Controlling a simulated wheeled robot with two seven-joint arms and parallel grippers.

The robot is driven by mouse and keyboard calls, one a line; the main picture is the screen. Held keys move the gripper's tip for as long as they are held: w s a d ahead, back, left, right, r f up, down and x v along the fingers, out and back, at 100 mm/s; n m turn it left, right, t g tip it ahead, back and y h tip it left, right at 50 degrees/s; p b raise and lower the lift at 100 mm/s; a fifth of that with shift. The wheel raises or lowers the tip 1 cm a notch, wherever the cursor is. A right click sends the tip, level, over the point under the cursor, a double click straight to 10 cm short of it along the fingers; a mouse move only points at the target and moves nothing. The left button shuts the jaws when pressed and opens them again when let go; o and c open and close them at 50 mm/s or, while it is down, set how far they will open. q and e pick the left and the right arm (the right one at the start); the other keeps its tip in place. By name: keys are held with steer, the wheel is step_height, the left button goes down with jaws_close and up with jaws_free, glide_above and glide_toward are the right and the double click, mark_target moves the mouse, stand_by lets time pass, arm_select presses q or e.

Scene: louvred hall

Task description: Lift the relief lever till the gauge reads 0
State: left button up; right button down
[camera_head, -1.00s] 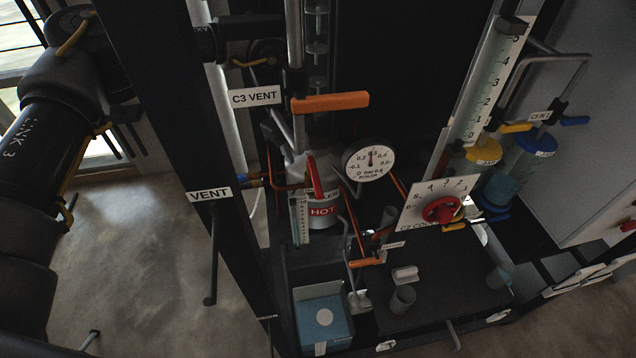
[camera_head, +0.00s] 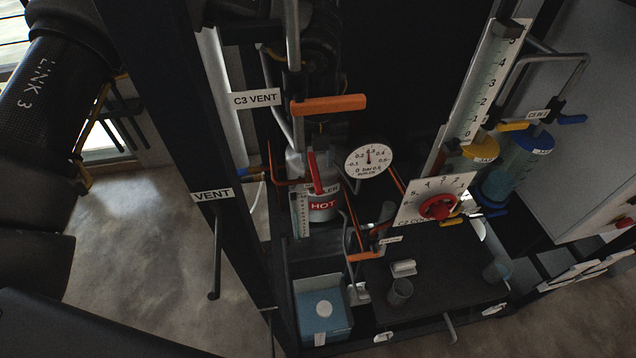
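The relief lever appears to be the red lever (camera_head: 315,172) on the silver boiler (camera_head: 323,214), above its HOT label. It stands steeply, leaning slightly. The round white gauge (camera_head: 369,161) is just right of it; its needle points nearly straight up, at roughly 0.3. My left arm comes in from the left and passes behind the dark post. A dark part that looks like my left gripper (camera_head: 321,50) is above the boiler, apart from the red lever. Its fingers are too dark and hidden to read. My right gripper is not in view.
An orange C3 VENT handle (camera_head: 329,104) crosses in front, above the lever. The dark post (camera_head: 180,140) stands at left. A dial plate with a red knob (camera_head: 437,207) is at right. A blue box (camera_head: 323,309) and a grey cup (camera_head: 400,291) sit below.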

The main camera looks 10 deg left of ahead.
mark_target(317, 182)
arm_select(q)
step_height(317, 182, down, 7)
steer(key=shift+r, duration=0.15)
steer(key=shift+f+b, duration=0.45)
jaws_close()
stand_by(1.3)
